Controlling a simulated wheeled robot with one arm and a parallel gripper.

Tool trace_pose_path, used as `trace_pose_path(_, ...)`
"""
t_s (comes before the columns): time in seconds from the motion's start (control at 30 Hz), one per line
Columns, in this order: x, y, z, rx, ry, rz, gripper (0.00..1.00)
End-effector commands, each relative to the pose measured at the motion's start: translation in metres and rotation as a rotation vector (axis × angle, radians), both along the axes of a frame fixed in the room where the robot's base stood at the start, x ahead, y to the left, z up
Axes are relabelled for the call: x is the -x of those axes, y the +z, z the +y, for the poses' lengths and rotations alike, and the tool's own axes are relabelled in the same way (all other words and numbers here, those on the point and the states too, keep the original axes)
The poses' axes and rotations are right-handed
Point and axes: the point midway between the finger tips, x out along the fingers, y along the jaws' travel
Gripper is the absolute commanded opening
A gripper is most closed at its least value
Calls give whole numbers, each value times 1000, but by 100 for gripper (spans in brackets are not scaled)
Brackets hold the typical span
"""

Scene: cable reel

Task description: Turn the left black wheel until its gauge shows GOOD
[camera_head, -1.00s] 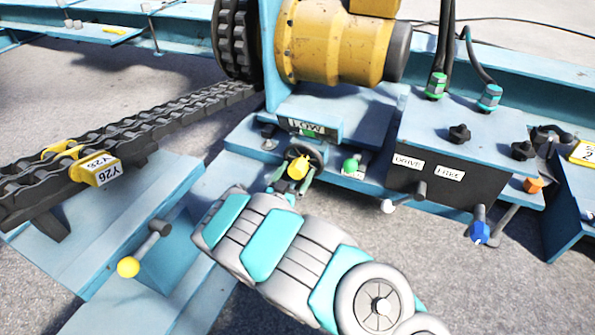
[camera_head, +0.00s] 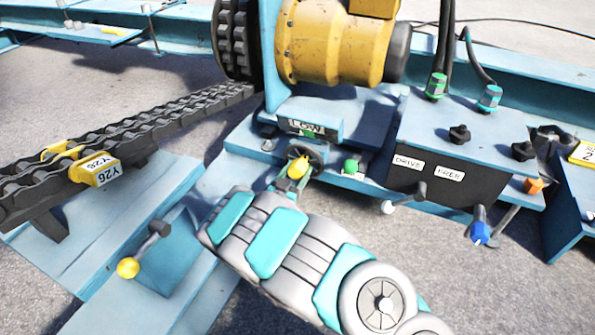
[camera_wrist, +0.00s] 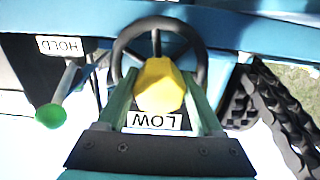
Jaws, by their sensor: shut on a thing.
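The black wheel (camera_head: 318,150) has a yellow knob (camera_head: 298,168) and sits below a gauge (camera_head: 306,128) that reads LOW. In the wrist view the dark wheel rim (camera_wrist: 201,58) arches behind the yellow knob (camera_wrist: 158,86). The LOW label (camera_wrist: 153,121) appears upside down there. My gripper (camera_wrist: 158,95) has its green fingers on either side of the yellow knob and is shut on it. In the head view my gripper (camera_head: 288,180) reaches the wheel from below, and my forearm hides part of the space in front.
A green-tipped lever (camera_wrist: 50,115) beside a HOLD label stands close to the wheel; its green knob (camera_head: 351,166) is right of it in the head view. A box (camera_head: 445,185) with DRIVE and other labels stands further right. A chain (camera_head: 130,130) runs left.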

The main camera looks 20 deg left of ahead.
Motion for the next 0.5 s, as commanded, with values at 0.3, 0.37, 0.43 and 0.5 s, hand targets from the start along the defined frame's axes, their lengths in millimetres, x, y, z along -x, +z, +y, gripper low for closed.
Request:
trace_pose_path(0.3, 0, 0, -1, 0, -1, 0, 2)
trace_pose_path(0.37, 0, 0, -1, 0, -2, 0, 0)
trace_pose_path(0.43, 0, 0, -1, 0, -2, 0, 0)
trace_pose_path(0.5, 0, 0, -1, 0, -2, 0, 0)
